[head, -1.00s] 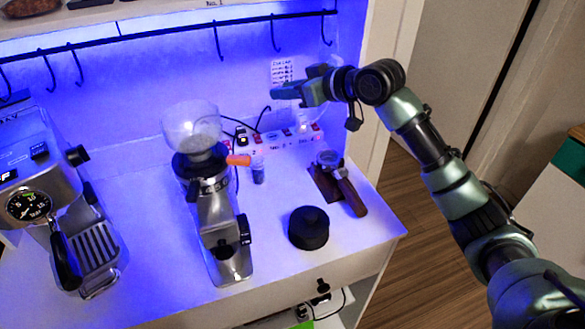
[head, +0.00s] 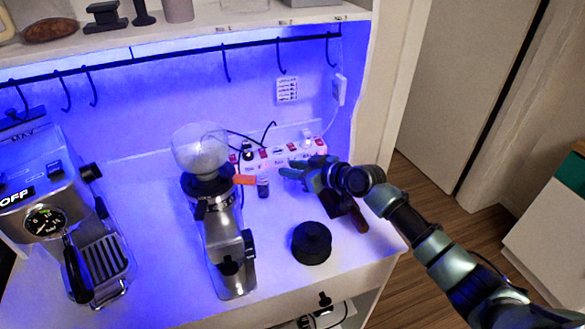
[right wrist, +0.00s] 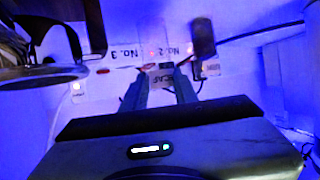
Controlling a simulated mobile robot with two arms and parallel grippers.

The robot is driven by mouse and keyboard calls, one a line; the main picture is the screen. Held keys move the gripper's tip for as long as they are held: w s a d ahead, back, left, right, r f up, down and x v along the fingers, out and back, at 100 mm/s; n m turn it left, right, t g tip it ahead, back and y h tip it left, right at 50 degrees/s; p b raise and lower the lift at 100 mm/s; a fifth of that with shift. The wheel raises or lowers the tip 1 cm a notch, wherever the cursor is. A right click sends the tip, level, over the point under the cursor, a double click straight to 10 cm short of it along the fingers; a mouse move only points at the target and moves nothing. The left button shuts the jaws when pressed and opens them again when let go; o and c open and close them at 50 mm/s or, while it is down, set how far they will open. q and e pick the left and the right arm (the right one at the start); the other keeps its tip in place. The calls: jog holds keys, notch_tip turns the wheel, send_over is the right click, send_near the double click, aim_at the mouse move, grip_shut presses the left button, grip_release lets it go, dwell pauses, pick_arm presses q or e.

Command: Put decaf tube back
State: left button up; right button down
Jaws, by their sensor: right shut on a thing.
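The decaf tube (head: 263,188) is small and dark with a pale top. It stands on the white counter just right of the grinder's orange part. My right gripper (head: 284,172) has its fingers low over the counter, pointing left at the tube. How deep the hold is cannot be made out. My left gripper is not in view.
The grinder (head: 225,245) stands close left of the tube, the espresso machine (head: 100,255) farther left. A power strip (head: 283,154) lies behind. A portafilter (head: 357,219) sits partly under my right arm, and a round black object (head: 312,243) is in front. A hook rail runs above.

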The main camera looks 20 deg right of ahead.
jog(key=shift+f, duration=0.2)
jog(key=shift+f, duration=0.15)
jog(key=c, duration=1.1)
grip_release()
jog(key=shift+r, duration=0.2)
jog(key=shift+r, duration=0.2)
jog(key=b+v, duration=0.2)
jog(key=v, duration=1)
jog(key=shift+f, duration=0.15)
